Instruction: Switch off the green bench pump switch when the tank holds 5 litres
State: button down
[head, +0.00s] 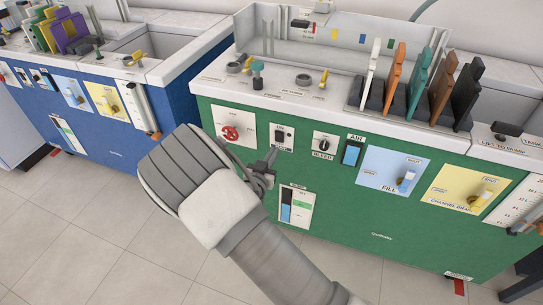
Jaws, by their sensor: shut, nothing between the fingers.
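The green bench (370,225) fills the middle and right of the head view. A small white plate with a dark switch (280,135) is on its front, between the red wheel and the bleed knob; its lettering is too small to read, so I cannot confirm it is the pump switch, nor its position. My gripper (272,157) is shut and empty, just in front of and below this plate; I cannot tell whether it touches. The tank's white scale (515,205) is at the right edge, partly cut off. I cannot read its level.
Along the green front are the red wheel (231,133), bleed knob (323,144), blue air switch (351,153), fill lever (406,178) and yellow channel drain panel (465,188). A small blue-and-green gauge (297,206) sits below. A blue bench (100,125) stands left. Tiled floor is open in front.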

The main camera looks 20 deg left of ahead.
jog(key=s+f+p, duration=0.1)
jog(key=s+p, duration=0.1)
jog(key=s, duration=0.8)
jog(key=shift+s+a+f, duration=0.15)
jog(key=shift+s+a, duration=0.1)
jog(key=shift+a, duration=0.15)
jog(key=w+d+r+m+g+y, duration=0.2)
jog(key=w+r+g, duration=0.35)
jog(key=r, duration=0.35)
jog(key=s+d+r+n+g+y, duration=0.1)
jog(key=d+r+y, duration=0.1)
jog(key=d+r, duration=0.35)
jog(key=s+d+r+g+y, duration=0.1)
jog(key=d+r+g, duration=0.15)
jog(key=r, duration=0.55)
jog(key=s+d+r+n+g+h, duration=0.15)
jog(key=s+d+r, duration=0.25)
jog(key=s+d, duration=0.65)
jog(key=s+d+r+n+h, duration=0.1)
jog(key=s+d+r+h, duration=0.15)
jog(key=s+d, duration=0.8)
notch_tip(320, 180, up, 22)
jog(key=s+p, duration=0.1)
jog(key=p, duration=2)
jog(key=shift+p, duration=0.3)
